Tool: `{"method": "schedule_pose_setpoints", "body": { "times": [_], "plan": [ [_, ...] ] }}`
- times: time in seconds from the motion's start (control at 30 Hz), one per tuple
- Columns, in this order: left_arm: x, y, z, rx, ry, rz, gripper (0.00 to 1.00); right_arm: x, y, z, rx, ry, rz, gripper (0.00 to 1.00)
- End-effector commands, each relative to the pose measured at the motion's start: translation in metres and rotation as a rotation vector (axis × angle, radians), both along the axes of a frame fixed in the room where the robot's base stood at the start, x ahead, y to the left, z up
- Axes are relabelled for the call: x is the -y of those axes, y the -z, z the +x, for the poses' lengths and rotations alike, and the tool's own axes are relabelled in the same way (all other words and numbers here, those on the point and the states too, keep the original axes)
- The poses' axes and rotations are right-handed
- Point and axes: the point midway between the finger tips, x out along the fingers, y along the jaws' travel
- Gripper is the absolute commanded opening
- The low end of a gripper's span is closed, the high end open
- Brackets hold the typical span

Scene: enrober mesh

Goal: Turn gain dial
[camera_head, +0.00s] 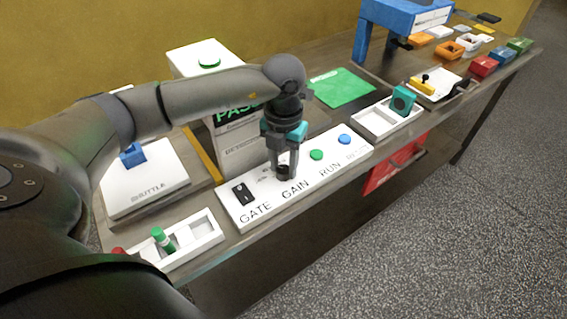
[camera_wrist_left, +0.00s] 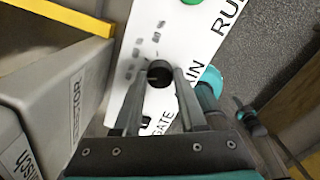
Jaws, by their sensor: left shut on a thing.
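The black gain dial (camera_head: 283,172) stands on the white control panel (camera_head: 232,212), above the word GAIN. My left gripper (camera_head: 285,166) points down over the panel, with its fingers around the dial. In the left wrist view the dial (camera_wrist_left: 160,74) sits between the two fingertips of my left gripper (camera_wrist_left: 158,80), and the fingers are shut on it. Small marks show on the panel beside the dial. The fingers and wrist hide part of the dial in the head view.
On the panel are a black gate switch (camera_head: 243,194), a green RUN button (camera_head: 316,155) and a blue RESET button (camera_head: 344,139). A grey-white box with a PASS display (camera_head: 240,150) stands behind. A white tray (camera_head: 205,240) with a green cylinder lies in front left.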

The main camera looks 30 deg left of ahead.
Motion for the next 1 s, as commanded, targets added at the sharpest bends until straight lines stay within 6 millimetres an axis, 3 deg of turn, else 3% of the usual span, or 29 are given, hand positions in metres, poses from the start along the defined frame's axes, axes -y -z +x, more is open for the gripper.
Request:
{"method": "schedule_pose_setpoints", "body": {
  "times": [0.1, 0.13, 0.4, 0.77, 1.0],
  "plan": [
    [-0.001, -0.001, 0.001, 0.004, -0.002, 0.000, 0.00, 0.000, 0.000, 0.000, 0.000, 0.000, 0.000, 0.00],
    [-0.001, -0.001, 0.001, 0.004, -0.002, 0.000, 0.42, 0.000, 0.000, 0.000, 0.000, 0.000, 0.000, 0.00],
    [0.000, -0.001, 0.001, 0.002, -0.002, 0.000, 0.71, 0.000, 0.000, 0.000, 0.000, 0.000, 0.000, 0.00],
    [0.000, -0.009, 0.001, 0.003, -0.003, -0.001, 0.71, 0.000, -0.001, 0.000, 0.000, 0.000, 0.000, 0.00],
    [0.000, -0.058, 0.001, 0.007, -0.001, 0.000, 0.71, 0.000, -0.007, 0.000, 0.000, 0.000, 0.000, 0.00]
  ]
}}
